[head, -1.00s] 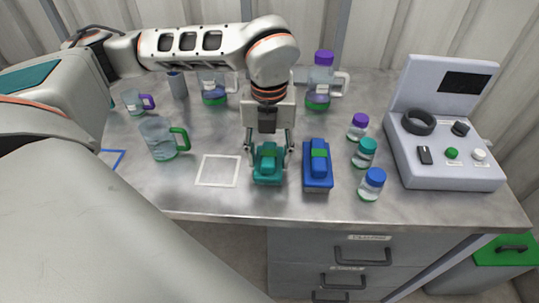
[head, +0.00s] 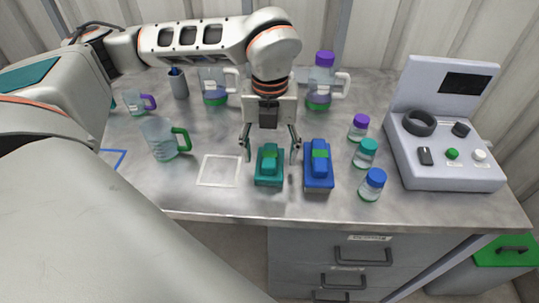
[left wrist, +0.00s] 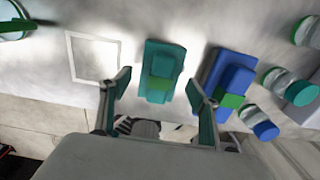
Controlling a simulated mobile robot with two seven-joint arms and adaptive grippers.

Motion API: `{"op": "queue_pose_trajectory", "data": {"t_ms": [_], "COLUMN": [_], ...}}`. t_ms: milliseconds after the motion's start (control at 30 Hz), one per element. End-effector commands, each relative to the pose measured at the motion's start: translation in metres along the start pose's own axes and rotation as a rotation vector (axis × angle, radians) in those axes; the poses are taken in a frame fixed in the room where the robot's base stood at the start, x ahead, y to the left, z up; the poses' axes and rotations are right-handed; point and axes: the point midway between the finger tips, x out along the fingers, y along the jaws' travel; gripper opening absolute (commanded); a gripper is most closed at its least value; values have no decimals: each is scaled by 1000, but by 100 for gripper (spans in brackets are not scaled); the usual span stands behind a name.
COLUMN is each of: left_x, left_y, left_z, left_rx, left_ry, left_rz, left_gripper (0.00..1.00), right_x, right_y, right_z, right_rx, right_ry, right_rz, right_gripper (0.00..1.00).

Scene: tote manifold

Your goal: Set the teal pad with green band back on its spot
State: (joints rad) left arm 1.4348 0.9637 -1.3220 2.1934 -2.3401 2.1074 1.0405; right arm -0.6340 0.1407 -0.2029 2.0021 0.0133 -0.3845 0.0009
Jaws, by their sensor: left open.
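The teal pad with green band (head: 269,168) lies on the grey table, just right of an empty white square outline (head: 217,185). It also shows in the left wrist view (left wrist: 160,70), near the middle between the finger directions. My left gripper (head: 269,150) is open, with its fingers spread wide on either side of the pad and apart from it. The left wrist view shows nothing between the fingertips (left wrist: 160,85) but the pad beyond them. My right gripper is not in view.
A blue pad with a green band (head: 318,168) sits close right of my left gripper's right finger. Several capped jars, one blue-capped (head: 372,184), stand farther right, before a grey console (head: 450,150). A green-handled mug (head: 160,138) stands left. Part of a blue outline (head: 121,160) shows.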

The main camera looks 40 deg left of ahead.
Motion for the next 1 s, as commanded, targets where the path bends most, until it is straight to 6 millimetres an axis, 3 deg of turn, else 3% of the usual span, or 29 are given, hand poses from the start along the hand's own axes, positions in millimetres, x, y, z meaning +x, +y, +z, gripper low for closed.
{"op": "queue_pose_trajectory", "data": {"t_ms": [300,500,700,1000], "left_x": [-68,-97,-107,-107], "left_y": [-1,0,0,0], "left_z": [1,0,0,0], "left_rx": [-1,-1,0,0], "left_ry": [-5,-3,-1,0], "left_rz": [-3,-2,0,1], "left_gripper": [61,61,61,61], "right_x": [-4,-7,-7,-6], "right_y": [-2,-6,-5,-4], "right_z": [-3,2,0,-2], "right_rx": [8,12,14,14], "right_ry": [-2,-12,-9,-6], "right_rz": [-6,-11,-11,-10], "right_gripper": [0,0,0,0]}}
